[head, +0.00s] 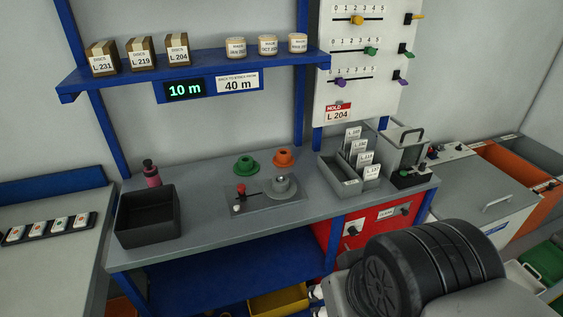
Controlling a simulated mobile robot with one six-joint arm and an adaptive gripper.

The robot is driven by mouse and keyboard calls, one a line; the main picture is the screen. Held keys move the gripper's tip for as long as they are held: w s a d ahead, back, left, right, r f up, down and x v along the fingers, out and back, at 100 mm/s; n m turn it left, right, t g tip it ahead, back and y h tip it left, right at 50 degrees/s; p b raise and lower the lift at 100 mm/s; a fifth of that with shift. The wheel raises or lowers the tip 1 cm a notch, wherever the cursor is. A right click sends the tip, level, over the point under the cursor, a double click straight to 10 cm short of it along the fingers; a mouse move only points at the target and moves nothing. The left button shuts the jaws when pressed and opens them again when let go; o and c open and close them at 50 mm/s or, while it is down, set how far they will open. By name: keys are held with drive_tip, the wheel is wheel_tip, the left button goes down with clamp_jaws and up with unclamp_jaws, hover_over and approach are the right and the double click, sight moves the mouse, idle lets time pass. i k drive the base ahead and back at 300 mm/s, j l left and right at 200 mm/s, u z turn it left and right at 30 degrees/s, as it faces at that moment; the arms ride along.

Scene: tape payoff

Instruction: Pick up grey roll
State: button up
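A grey, round, roll-like piece (281,186) sits on the right part of a flat grey plate fixture (262,203) on the workbench. It has a pale metallic centre, and I cannot tell how it is held there. A green roll (246,166) and an orange roll (283,158) stand on the bench just behind the fixture, apart from each other. A red-topped knob (241,189) stands on the left part of the fixture. My gripper does not show clearly in the head view.
A dark open bin (148,219) and a dark pink bottle (151,174) stand on the bench's left. A sorter with labelled cards (340,178) stands to the right. A blue shelf (200,64) with boxes and jars hangs above. The bench front (215,231) has free room.

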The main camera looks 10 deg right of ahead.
sight(276, 190)
drive_tip(key=i+l+u, duration=0.55)
drive_tip(key=i+l, duration=0.25)
drive_tip(key=i+l+u, duration=0.3)
drive_tip(key=l, duration=0.3)
